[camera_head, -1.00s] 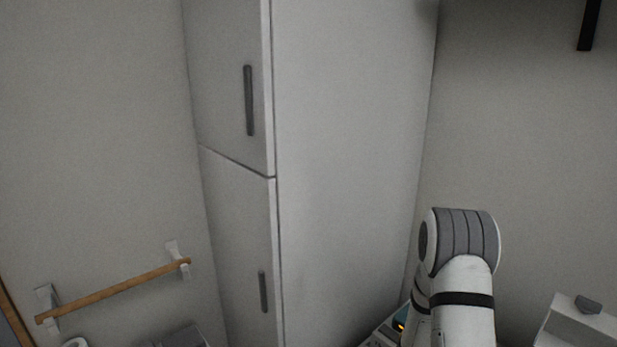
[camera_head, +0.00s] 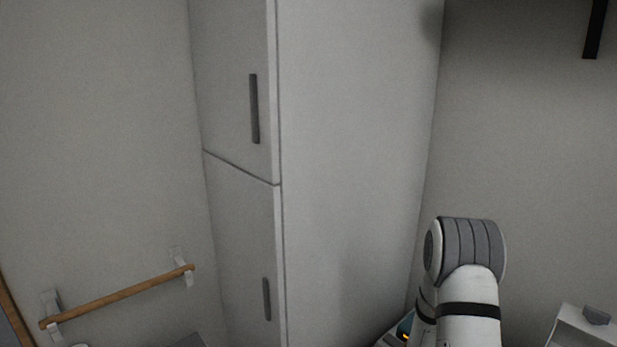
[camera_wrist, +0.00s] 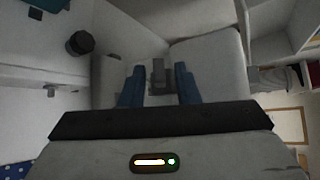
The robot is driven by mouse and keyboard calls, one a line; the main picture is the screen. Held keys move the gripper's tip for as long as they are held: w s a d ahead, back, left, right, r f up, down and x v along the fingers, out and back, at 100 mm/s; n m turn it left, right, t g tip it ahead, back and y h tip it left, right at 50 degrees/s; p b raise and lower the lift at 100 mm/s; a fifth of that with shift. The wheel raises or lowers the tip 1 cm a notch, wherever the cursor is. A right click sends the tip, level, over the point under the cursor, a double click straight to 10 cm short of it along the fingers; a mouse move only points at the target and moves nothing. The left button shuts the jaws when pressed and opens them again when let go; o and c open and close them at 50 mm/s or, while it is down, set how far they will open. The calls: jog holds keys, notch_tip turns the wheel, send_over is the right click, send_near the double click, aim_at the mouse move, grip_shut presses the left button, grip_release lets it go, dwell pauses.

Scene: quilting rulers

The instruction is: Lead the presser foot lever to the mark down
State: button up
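In the wrist view my gripper (camera_wrist: 158,84) shows two blue fingers standing apart. A small grey upright piece (camera_wrist: 158,74) shows between them, with a gap on each side; I cannot tell whether it is the presser foot lever or how far it is from the fingers. A pale machine-like body with a dark round knob (camera_wrist: 80,42) lies to the left. I cannot make out a mark. In the head view my arm hides what is near its end, and my gripper does not show.
A tall pale cabinet (camera_head: 355,150) with dark handles stands in the middle of the head view. A wooden rail (camera_head: 118,296) is on the left wall. A white object with a grey top piece (camera_head: 596,315) is at the lower right. A partly hidden device (camera_head: 404,330) sits beside my arm.

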jog(key=shift+o, duration=1)
jog(key=p+v, duration=0.2)
jog(key=v, duration=0.5)
jog(key=shift+p, duration=0.4)
